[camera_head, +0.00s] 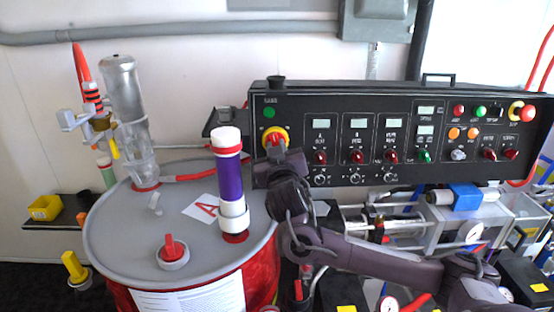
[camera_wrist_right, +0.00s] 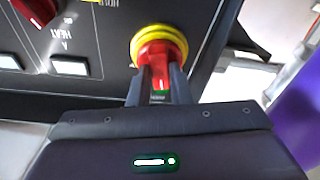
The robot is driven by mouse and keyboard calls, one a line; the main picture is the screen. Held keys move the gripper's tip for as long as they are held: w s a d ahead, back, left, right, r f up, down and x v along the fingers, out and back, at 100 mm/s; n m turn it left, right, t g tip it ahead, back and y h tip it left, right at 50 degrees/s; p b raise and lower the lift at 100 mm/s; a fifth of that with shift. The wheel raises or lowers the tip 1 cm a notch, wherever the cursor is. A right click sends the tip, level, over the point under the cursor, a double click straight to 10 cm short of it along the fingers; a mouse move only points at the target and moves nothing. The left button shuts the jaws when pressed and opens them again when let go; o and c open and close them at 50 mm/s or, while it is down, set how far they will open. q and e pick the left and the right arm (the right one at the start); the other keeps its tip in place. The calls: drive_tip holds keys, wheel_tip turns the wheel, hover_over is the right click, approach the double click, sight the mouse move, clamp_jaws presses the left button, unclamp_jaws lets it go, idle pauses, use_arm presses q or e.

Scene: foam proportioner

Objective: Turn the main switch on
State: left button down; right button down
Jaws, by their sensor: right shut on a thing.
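The main switch (camera_head: 275,139) is a red knob on a yellow round base at the left end of the black control panel (camera_head: 300,100). A green lamp and a small label sit above it. My right gripper (camera_head: 279,153) is at the switch, its arm coming in from the lower right. In the right wrist view the main switch (camera_wrist_right: 158,48) is at the top centre, and the fingers of my right gripper (camera_wrist_right: 160,80) are shut on its red handle. The handle's exact angle is partly hidden by the fingers. My left gripper is not in view.
A red drum (camera_head: 100,220) with a grey lid stands left of the panel. A purple and white cylinder (camera_head: 229,185) rises from it close to my right gripper. A clear bottle (camera_head: 122,90) stands at the drum's back left. Pumps and hoses crowd the area below the panel.

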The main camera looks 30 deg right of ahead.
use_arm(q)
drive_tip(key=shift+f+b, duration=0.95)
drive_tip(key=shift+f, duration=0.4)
use_arm(e)
drive_tip(key=shift+w+a+m+g+h, duration=0.1)
drive_tip(key=shift+m+g+h, duration=0.45)
drive_tip(key=shift+m, duration=1.8)
drive_tip(key=shift+a+m+g+h, duration=0.1)
drive_tip(key=shift+m+g+h, duration=0.4)
drive_tip(key=shift+m, duration=1.9)
drive_tip(key=shift+w+a+m+g+h, duration=0.1)
drive_tip(key=shift+m+g+h, duration=0.45)
drive_tip(key=shift+m, duration=1.8)
drive_tip(key=shift+d, duration=0.1)
drive_tip(key=c, duration=1.3)
unclamp_jaws()
drive_tip(key=shift+s, duration=0.1)
drive_tip(key=shift+c, duration=0.2)
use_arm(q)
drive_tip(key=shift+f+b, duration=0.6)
use_arm(e)
drive_tip(key=v, duration=0.7)
drive_tip(key=shift+s+a, duration=0.25)
drive_tip(key=shift+s, duration=0.05)
